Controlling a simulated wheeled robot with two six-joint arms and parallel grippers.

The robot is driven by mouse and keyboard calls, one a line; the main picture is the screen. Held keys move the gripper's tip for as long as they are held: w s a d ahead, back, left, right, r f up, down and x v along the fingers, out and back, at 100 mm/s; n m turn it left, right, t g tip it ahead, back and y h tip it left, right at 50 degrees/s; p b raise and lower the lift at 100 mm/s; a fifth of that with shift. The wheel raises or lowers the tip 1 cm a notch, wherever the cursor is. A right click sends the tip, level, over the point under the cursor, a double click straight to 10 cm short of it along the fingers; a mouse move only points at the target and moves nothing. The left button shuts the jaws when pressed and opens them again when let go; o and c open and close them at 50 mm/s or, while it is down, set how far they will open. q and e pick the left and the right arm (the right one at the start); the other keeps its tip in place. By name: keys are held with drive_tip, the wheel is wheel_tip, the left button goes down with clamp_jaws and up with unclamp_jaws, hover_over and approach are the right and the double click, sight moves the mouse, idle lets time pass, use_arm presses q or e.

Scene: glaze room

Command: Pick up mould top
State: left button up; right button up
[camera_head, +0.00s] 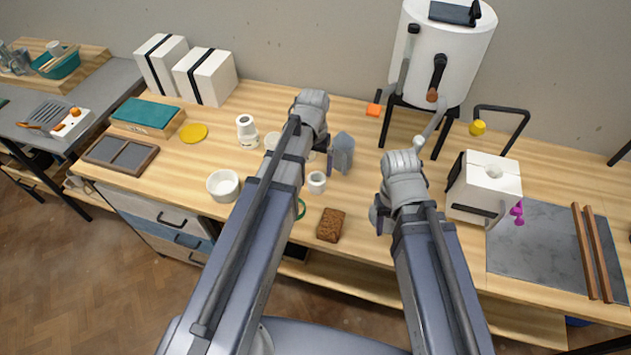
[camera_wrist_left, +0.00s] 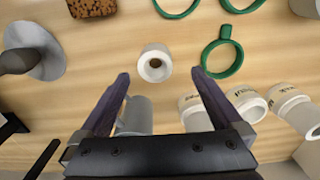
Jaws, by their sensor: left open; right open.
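The mould (camera_head: 493,172) is a white block with a round hole in its upper face, dark bands around its sides. It stands on the bench at the right of the head view; I take its upper part as the mould top. My left gripper (camera_wrist_left: 160,75) is open and empty in the left wrist view, above a small white cup (camera_wrist_left: 153,65) and a grey mug (camera_wrist_left: 138,115), far left of the mould. My right wrist (camera_head: 404,172) is left of the mould and apart from it. Its fingers are largely hidden in the head view.
A grey slab (camera_head: 535,240) with two brown sticks (camera_head: 590,250) lies right of the mould. A magenta piece (camera_head: 517,212) is beside it. A white drum (camera_head: 440,50) on a black stand is behind. A brown sponge (camera_head: 331,225) and white bowl (camera_head: 223,185) are on the bench.

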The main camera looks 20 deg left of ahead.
sight(317, 179)
use_arm(q)
drive_tip(key=shift+f+b, duration=0.4)
drive_tip(key=shift+f, duration=0.4)
use_arm(e)
drive_tip(key=shift+f, duration=0.75)
use_arm(q)
drive_tip(key=shift+d, duration=0.1)
use_arm(e)
drive_tip(key=shift+f, duration=0.1)
use_arm(q)
drive_tip(key=f+b, duration=0.5)
drive_tip(key=shift+w+d+f, duration=0.15)
drive_tip(key=shift+w+d, duration=0.05)
drive_tip(key=shift+d, duration=0.15)
use_arm(e)
wheel_tip(317, 179, down, 5)
drive_tip(key=shift+f, duration=0.1)
use_arm(q)
drive_tip(key=shift+c, duration=0.2)
clamp_jaws()
drive_tip(key=shift+r, duration=0.2)
use_arm(e)
drive_tip(key=shift+r, duration=0.2)
